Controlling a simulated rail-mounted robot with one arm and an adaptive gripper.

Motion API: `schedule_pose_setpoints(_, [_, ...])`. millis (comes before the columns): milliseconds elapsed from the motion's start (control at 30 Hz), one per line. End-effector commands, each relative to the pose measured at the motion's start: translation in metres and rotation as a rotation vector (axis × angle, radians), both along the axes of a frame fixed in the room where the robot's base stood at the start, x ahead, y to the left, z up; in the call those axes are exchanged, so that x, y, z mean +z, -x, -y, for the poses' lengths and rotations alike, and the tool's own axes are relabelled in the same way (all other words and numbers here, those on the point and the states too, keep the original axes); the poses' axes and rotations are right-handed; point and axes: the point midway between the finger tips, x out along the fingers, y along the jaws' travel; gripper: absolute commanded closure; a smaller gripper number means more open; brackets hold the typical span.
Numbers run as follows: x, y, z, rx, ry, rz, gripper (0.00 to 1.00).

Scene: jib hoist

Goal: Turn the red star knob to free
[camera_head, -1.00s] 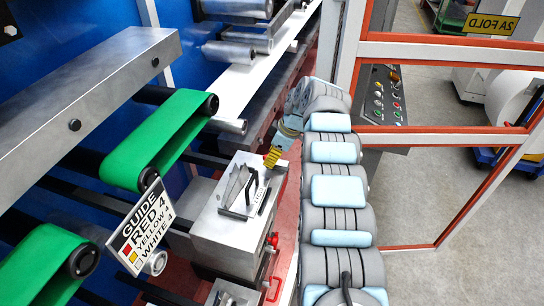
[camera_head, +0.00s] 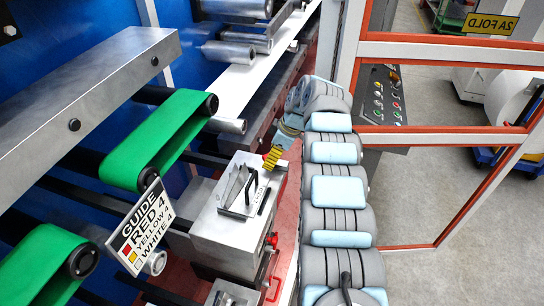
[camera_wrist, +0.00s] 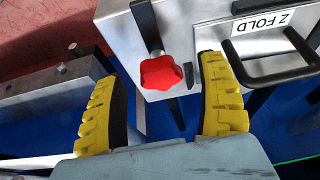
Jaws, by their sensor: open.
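The red star knob (camera_wrist: 161,72) is in the wrist view, on the edge of a grey metal box, with a short dark mark on the box just to its right. My gripper (camera_wrist: 158,70) is open, its yellow ribbed fingers on either side of the knob with a gap each side; the right finger is nearer. I see no contact. In the head view my gripper (camera_head: 274,158) is at the far end of the box (camera_head: 232,245), partly hidden by my arm. A speck of red shows beside it; I cannot tell whether it is the knob.
A black handle (camera_wrist: 272,75) and a "Z FOLD" label (camera_wrist: 258,21) are close right of the gripper. Green belts (camera_head: 160,140) and a guide sign (camera_head: 140,225) are left of the box.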

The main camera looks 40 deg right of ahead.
Motion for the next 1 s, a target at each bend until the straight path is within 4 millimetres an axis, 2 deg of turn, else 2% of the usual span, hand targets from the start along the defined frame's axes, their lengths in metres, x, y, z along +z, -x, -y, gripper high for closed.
schedule_pose_setpoints(300, [0.024,0.008,0.005,0.001,0.002,0.001,0.26])
schedule_pose_setpoints(600, [0.082,0.029,0.018,-0.001,0.002,0.001,0.26])
schedule_pose_setpoints(800, [0.101,0.035,0.022,0.0,0.002,0.0,0.26])
schedule_pose_setpoints(1000, [0.106,0.038,0.023,0.0,0.0,-0.002,0.26])
